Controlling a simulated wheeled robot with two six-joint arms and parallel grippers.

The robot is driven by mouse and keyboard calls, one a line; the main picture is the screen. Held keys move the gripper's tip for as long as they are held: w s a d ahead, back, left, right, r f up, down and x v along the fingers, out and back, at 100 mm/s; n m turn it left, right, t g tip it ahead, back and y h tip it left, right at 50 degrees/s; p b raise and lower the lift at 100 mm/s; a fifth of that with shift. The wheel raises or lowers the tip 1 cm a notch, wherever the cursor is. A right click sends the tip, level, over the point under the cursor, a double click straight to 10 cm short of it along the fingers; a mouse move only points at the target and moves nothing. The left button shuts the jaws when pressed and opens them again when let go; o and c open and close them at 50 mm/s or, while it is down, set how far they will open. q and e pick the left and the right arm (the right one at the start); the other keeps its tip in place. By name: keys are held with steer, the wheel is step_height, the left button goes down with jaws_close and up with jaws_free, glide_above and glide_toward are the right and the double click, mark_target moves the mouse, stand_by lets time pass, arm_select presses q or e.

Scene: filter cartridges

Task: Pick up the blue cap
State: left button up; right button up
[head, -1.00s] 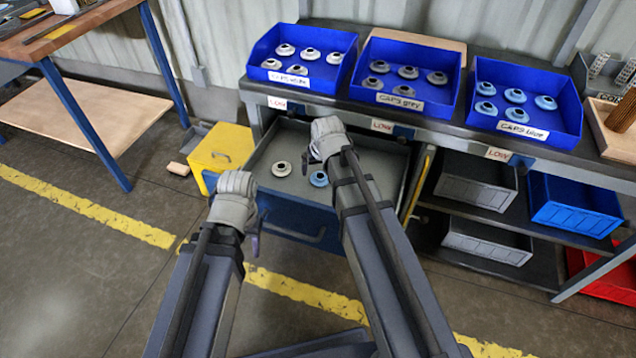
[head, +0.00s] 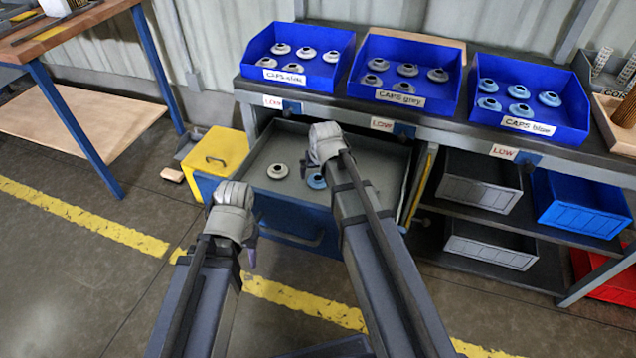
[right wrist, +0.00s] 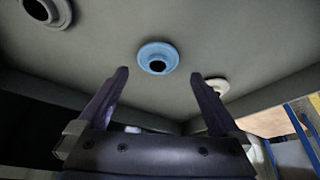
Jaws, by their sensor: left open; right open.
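The blue cap (head: 316,181) lies on the floor of the open drawer (head: 290,220), partly hidden by my right arm in the head view. In the right wrist view the blue cap (right wrist: 157,57) shows whole, a ring with a dark centre hole. My right gripper (head: 324,146) is over the drawer. In the right wrist view its open fingers (right wrist: 158,76) point toward the cap, with nothing between them. My left gripper (head: 240,225) is open in front of the drawer, at its left side.
A white cap (head: 278,171) lies left of the blue cap in the drawer. The right wrist view shows a grey cap (right wrist: 47,12) at the upper left. Blue bins of white (head: 297,78), grey (head: 400,100) and blue caps (head: 530,124) stand on the bench above.

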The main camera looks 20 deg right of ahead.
mark_target(318, 177)
steer(key=b+x, duration=0.3)
steer(key=x, duration=0.2)
steer(key=shift+d+r+b, duration=0.1)
steer(key=shift+d+b, duration=0.05)
steer(key=shift+b, duration=0.25)
steer(key=shift+r, duration=0.1)
steer(key=shift+c, duration=0.2)
steer(key=c, duration=1.1)
steer(key=shift+r, duration=0.15)
step_height(318, 177, up, 10)
steer(key=p, duration=1)
steer(key=shift+p, duration=0.3)
